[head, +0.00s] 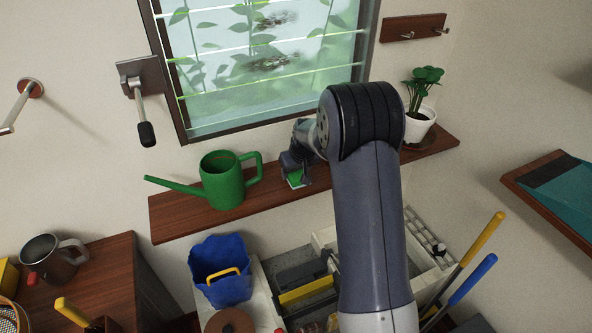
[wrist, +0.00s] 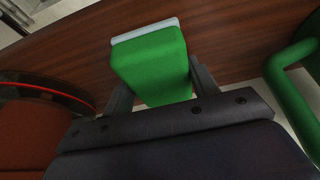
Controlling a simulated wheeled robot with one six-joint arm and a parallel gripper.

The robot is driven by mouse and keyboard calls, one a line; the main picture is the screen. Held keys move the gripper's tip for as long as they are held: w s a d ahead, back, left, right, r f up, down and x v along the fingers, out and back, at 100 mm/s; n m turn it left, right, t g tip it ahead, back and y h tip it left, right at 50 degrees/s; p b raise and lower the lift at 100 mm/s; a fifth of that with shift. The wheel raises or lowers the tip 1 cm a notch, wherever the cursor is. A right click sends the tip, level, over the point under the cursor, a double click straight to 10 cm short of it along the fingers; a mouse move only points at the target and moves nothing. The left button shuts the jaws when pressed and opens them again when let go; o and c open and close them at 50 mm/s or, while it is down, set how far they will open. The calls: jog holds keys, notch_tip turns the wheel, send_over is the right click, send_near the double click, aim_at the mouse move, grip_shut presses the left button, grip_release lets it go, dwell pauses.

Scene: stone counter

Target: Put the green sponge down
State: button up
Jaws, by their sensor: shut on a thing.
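The green sponge (wrist: 150,65) with a pale layer at its far end is between the fingers of my gripper (wrist: 155,82) in the wrist view. My gripper is shut on it. In the head view the green sponge (head: 295,178) shows small below my gripper (head: 296,172), over the wooden shelf (head: 180,222) under the window. I cannot tell whether the sponge touches the shelf. Part of the gripper is hidden behind my arm in the head view.
A green watering can (head: 222,182) stands on the shelf left of my gripper. A potted plant (head: 420,120) stands at the shelf's right end. Bare shelf shows between the can and the gripper. A blue bucket (head: 218,272) is below the shelf.

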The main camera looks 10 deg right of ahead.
jog(key=o, duration=0.9)
jog(key=shift+r, duration=0.25)
jog(key=b+v, duration=0.1)
jog(key=v, duration=1)
jog(key=shift+s+d+r+b, duration=0.1)
jog(key=shift+s+r+b, duration=0.1)
jog(key=shift+r+b, duration=0.1)
jog(key=p+x, duration=0.2)
jog(key=x, duration=1)
jog(key=shift+r, duration=1)
